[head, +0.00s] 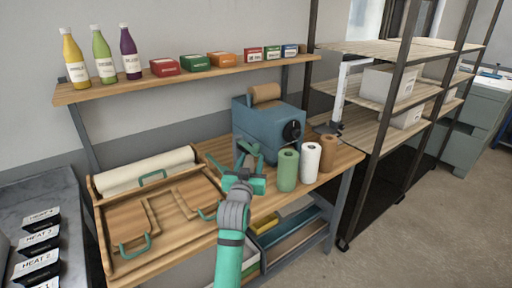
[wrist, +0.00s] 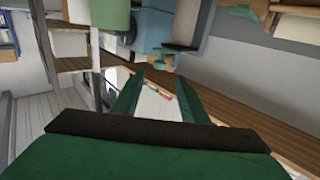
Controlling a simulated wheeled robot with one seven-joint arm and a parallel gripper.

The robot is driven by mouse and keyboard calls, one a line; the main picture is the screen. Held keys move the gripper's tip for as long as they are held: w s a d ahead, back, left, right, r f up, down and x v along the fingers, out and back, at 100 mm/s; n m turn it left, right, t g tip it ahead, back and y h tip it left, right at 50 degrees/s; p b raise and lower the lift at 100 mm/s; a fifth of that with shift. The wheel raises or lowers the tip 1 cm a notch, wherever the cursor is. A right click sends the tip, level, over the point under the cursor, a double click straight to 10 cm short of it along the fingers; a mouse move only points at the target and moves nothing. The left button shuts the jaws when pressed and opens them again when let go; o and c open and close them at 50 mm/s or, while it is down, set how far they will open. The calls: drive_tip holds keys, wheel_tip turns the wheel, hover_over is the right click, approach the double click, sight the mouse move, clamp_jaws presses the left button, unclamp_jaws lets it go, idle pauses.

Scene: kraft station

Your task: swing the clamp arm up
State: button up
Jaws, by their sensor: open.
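The blue machine (head: 270,128) stands at the back right of the wooden bench, with a black dial on its right side and a brown roll on top. A small green lever (head: 248,148), perhaps the clamp arm, shows at its front left, partly mixed with my fingers. In the wrist view a green lever (wrist: 172,50) shows against the blue machine (wrist: 152,30), beyond my fingertips. My gripper (head: 251,165) is open and empty, just in front of the machine; its spread fingers also show in the wrist view (wrist: 157,90). I cannot tell whether it touches the lever.
Green (head: 287,170), white (head: 310,162) and brown (head: 328,153) rolls stand close to the right of my gripper. A wooden tray (head: 103,215) with boards, green handles and a long pale roll (head: 145,170) lies left. A shelf (head: 190,78) with bottles and boxes hangs above.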

sight(255, 148)
drive_tip(key=w, duration=0.3)
drive_tip(key=w+d, duration=0.1)
drive_tip(key=w, duration=0.6)
drive_tip(key=shift+d, duration=0.3)
clamp_jaws()
